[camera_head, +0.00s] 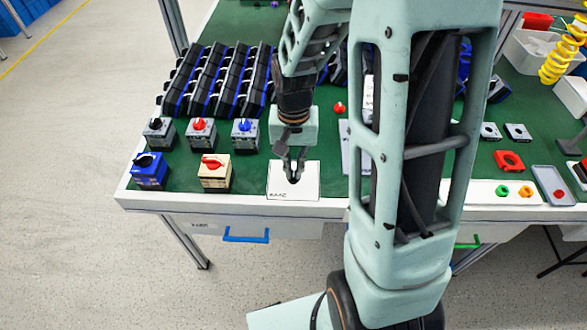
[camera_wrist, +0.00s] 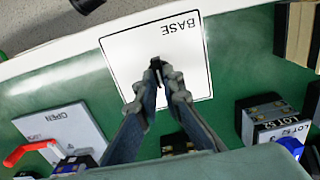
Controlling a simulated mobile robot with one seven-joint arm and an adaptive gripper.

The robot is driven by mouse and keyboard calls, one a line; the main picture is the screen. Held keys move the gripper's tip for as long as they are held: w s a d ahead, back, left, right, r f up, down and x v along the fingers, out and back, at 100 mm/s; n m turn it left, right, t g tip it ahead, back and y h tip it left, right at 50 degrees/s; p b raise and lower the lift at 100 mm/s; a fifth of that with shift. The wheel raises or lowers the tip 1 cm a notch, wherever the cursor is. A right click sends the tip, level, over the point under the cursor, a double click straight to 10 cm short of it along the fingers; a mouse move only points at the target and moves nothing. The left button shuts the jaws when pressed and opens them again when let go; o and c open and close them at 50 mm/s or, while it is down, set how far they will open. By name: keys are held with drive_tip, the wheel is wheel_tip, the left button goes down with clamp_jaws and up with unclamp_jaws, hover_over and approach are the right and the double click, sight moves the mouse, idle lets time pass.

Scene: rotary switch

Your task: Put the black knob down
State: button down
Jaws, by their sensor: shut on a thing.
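My gripper (camera_head: 293,168) points down over a white card marked BASE (camera_head: 280,191) at the table's front edge. In the wrist view, my gripper (camera_wrist: 160,68) has its fingertips closed together over the middle of the card (camera_wrist: 125,52). A small black piece, taken as the black knob (camera_wrist: 156,63), shows between the tips; most of it is hidden by the fingers. I cannot tell whether it touches the card. In the head view the knob does not stand out from the dark fingers.
Left of the card stand a beige box with a red knob (camera_head: 213,172) and a blue box (camera_head: 150,173). Behind them is a row of grey switches (camera_head: 200,132). A plate marked OPEN (camera_wrist: 62,130) lies nearby. My arm hides part of the table.

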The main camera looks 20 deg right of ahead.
sight(293, 173)
drive_tip(key=shift+f, duration=0.2)
drive_tip(key=c, duration=2.1)
unclamp_jaws()
drive_tip(key=shift+r, duration=0.1)
wheel_tip(293, 173, up, 12)
drive_tip(key=shift+r+p, duration=0.2)
drive_tip(key=shift+p, duration=0.75)
